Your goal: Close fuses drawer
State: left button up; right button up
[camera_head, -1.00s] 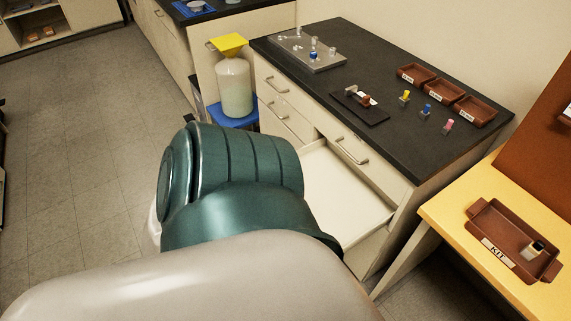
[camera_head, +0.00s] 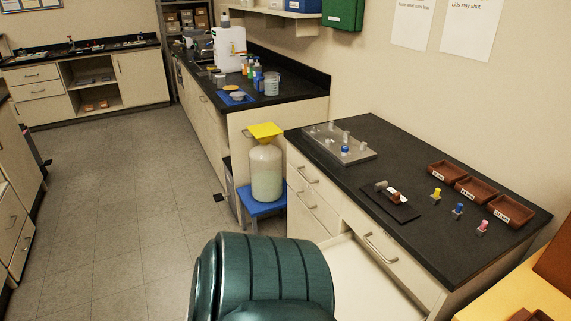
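An open drawer (camera_head: 362,278) sticks out of the cream cabinet under the dark benchtop, below a shut drawer with a metal handle (camera_head: 381,248). Its white inside looks empty where it shows. Its front and any label are hidden behind my green arm link (camera_head: 265,280) or below the picture edge. I cannot read which drawer is the fuses drawer. Neither of my grippers shows in this view, so I cannot see any contact with the drawer.
The benchtop (camera_head: 400,160) holds a metal plate, a dark mat, small coloured pieces and brown trays (camera_head: 475,189). A yellow-topped bottle (camera_head: 266,172) stands on a blue stool (camera_head: 262,206) left of the cabinet. A yellow table (camera_head: 510,295) is at lower right. The floor at left is clear.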

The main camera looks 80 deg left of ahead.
aim_at(366, 289)
jog(key=u, duration=0.85)
jog(key=j+u, duration=0.1)
jog(key=u, duration=0.3)
jog(key=i+u, duration=0.1)
jog(key=u, duration=1.2)
jog(key=i+l, duration=0.05)
